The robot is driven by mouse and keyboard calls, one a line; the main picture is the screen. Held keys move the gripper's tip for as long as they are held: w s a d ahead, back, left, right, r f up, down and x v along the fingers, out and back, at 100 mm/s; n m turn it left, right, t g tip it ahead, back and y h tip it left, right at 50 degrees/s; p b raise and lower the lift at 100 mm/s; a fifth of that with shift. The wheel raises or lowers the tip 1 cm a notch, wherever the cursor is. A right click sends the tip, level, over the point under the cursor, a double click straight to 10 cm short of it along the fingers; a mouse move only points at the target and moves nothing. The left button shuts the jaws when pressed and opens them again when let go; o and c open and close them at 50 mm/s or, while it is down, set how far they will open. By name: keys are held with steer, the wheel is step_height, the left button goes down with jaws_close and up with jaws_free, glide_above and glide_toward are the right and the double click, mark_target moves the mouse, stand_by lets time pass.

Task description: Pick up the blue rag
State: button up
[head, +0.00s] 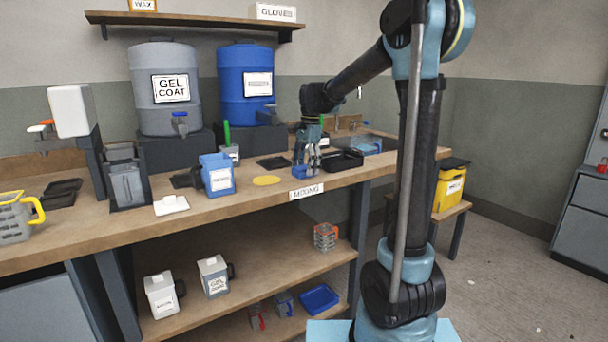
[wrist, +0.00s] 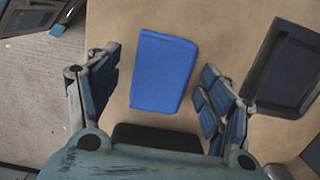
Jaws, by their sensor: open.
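The blue rag (wrist: 163,72) lies flat on the wooden bench top and shows whole in the wrist view. It is a rough rectangle, slightly wider at the top. My gripper (wrist: 160,88) is open and empty over it, with one finger on the left and one on the right of the rag. In the head view my gripper (head: 307,164) points down at the bench near its front edge. A patch of the blue rag (head: 300,173) shows below the fingers there, partly hidden by them. I cannot tell the exact height of the fingertips above the bench.
A yellow disc (head: 266,180) and a blue jug (head: 217,174) stand to the left. The bench's front edge, with a MIXING label (head: 306,191), is close.

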steer(key=shift+f, duration=0.2)
stand_by(0.4)
steer(key=shift+c, duration=0.3)
steer(key=c, duration=1.1)
